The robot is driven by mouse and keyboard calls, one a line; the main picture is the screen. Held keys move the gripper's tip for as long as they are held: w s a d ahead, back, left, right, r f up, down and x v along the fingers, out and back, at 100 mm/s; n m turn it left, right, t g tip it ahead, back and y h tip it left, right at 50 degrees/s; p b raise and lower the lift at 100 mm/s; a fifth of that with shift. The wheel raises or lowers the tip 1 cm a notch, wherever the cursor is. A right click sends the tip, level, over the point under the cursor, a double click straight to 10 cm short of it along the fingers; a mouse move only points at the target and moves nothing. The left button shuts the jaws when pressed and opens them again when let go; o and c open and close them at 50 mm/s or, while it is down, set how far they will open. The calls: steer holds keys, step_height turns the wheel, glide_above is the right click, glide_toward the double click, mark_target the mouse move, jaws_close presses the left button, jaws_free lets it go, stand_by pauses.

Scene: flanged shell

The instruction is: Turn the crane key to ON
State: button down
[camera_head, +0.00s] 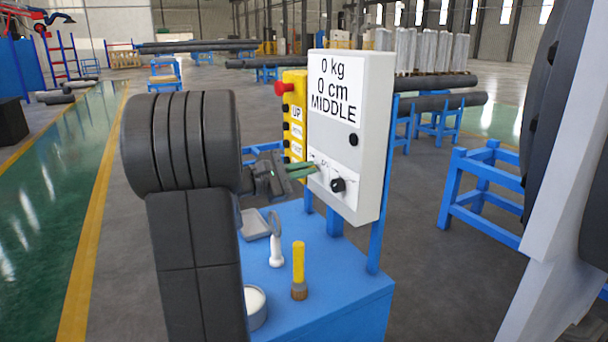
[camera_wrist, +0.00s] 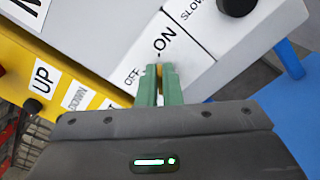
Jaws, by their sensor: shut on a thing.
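The crane key (camera_wrist: 159,69) shows in the wrist view as a small brass-coloured piece between my green fingertips, on the front of the white control box (camera_head: 349,135). My gripper (camera_head: 313,168) is shut on it, with the fingers reaching the lower front of the box. The gripper also shows in the wrist view (camera_wrist: 158,76). Beside the key are the label OFF, to the left, and the label ON, above and right. The fingers hide most of the key, so I cannot tell which way it points. The box display reads 0 kg, 0 cm, MIDDLE.
A black knob (camera_head: 338,185) sits right of the key. A yellow pendant (camera_head: 294,118) with a red button and an UP label hangs left of the box. Below, the blue table (camera_head: 325,262) carries a yellow-handled brush (camera_head: 299,270), a white-handled tool (camera_head: 275,245) and a round container (camera_head: 256,305).

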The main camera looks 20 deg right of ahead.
steer(key=c, duration=1.6)
jaws_free()
steer(key=s+a, duration=0.2)
steer(key=a, duration=1.1)
steer(key=shift+a+b, duration=0.35)
steer(key=shift+a, duration=0.05)
steer(key=w+d, duration=0.2)
steer(key=d, duration=1.1)
steer(key=shift+d+p, duration=0.4)
steer(key=shift+a, duration=0.15)
